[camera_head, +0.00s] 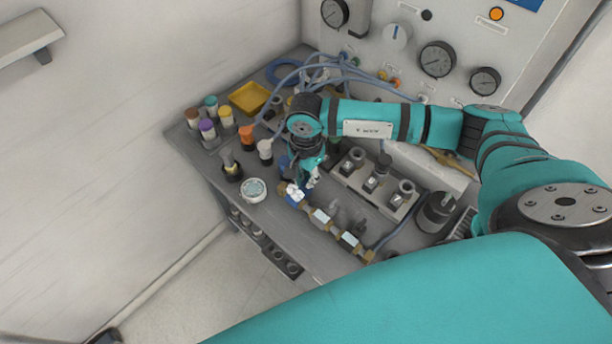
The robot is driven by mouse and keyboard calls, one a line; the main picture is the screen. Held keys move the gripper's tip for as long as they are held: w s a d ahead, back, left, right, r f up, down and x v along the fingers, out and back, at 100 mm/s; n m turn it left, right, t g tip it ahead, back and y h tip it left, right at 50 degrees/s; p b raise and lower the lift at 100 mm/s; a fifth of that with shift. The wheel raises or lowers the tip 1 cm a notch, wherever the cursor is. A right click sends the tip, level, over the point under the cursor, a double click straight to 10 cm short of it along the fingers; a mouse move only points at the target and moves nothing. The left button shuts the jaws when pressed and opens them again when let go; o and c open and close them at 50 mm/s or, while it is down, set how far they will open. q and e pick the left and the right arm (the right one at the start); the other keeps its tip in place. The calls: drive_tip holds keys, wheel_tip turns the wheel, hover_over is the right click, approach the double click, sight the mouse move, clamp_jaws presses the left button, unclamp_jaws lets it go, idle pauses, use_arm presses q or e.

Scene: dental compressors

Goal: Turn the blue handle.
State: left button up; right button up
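My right arm reaches in from the right, and its gripper (303,187) points down over the front part of the grey bench. Its light fingertips are at the left end of a row of brass fittings (322,216). A small blue part (284,162), perhaps the blue handle, shows just left of the gripper. The gripper and wrist partly hide this spot, so I cannot tell whether the fingers touch it or how far apart they are. My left gripper is not in view.
A grey block with several round fittings (374,183) stands right of the gripper. Blue hoses run behind, below a gauge panel (461,34).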

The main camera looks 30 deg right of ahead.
clamp_jaws()
drive_tip(key=m+b, duration=0.3)
drive_tip(key=shift+f+m, duration=0.15)
drive_tip(key=shift+m, duration=0.25)
drive_tip(key=m+b, duration=0.4)
drive_tip(key=m, duration=0.2)
drive_tip(key=m+b, duration=0.2)
drive_tip(key=m, duration=0.2)
drive_tip(key=shift+m, duration=0.4)
drive_tip(key=shift+r+m+b, duration=0.2)
drive_tip(key=shift+m+b, duration=0.55)
drive_tip(key=shift+m, duration=0.85)
drive_tip(key=o, duration=0.6)
unclamp_jaws()
